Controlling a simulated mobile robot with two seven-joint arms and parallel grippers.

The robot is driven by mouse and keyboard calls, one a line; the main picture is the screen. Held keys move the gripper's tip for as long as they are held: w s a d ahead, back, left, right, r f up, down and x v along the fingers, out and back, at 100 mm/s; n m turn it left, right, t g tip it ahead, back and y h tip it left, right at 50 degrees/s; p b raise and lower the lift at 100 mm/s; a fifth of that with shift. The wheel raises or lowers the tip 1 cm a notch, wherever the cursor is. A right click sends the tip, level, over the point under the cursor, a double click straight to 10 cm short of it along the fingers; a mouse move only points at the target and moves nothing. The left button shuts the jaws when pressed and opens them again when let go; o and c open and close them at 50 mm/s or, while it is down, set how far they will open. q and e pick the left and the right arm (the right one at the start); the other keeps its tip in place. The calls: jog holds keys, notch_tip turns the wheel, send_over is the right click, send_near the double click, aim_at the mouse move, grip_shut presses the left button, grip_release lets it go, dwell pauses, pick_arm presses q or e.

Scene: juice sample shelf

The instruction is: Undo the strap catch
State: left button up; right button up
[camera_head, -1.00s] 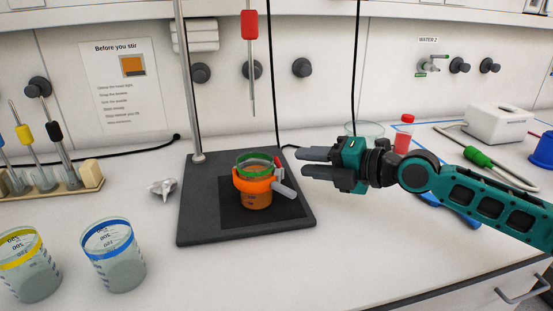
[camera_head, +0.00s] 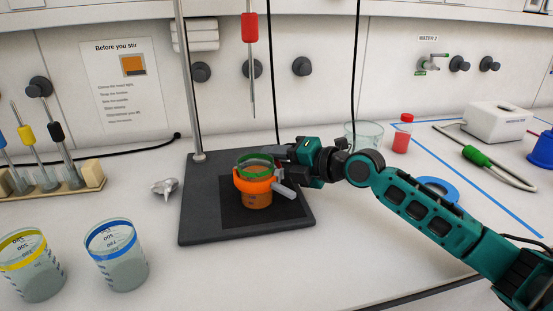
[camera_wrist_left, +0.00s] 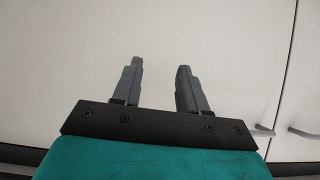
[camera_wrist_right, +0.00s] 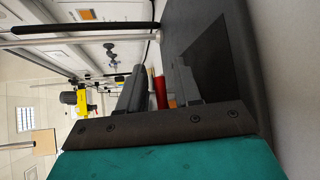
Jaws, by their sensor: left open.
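The orange strap (camera_head: 254,184) is wrapped around a green-rimmed beaker (camera_head: 256,161) on the dark stand base. A grey lever (camera_head: 285,191) sticks out at the strap's right side. My right gripper (camera_head: 281,154) is at the beaker's right upper edge, just above and behind the lever. Its fingers are apart in the right wrist view (camera_wrist_right: 160,88). A red piece (camera_wrist_right: 160,91) shows in the gap between them; contact cannot be told. The catch's red part is hidden behind the gripper in the head view. My left gripper (camera_wrist_left: 158,82) is open and empty, facing white cabinet fronts.
The stand base (camera_head: 205,222) carries an upright rod (camera_head: 190,85). A red-handled probe (camera_head: 250,28) hangs above the beaker. Blue- and yellow-banded beakers (camera_head: 115,258) stand front left. A clear dish (camera_head: 363,134) and a red bottle (camera_head: 403,134) are behind my right arm.

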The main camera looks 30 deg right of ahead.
jog(key=shift+c, duration=0.5)
grip_shut()
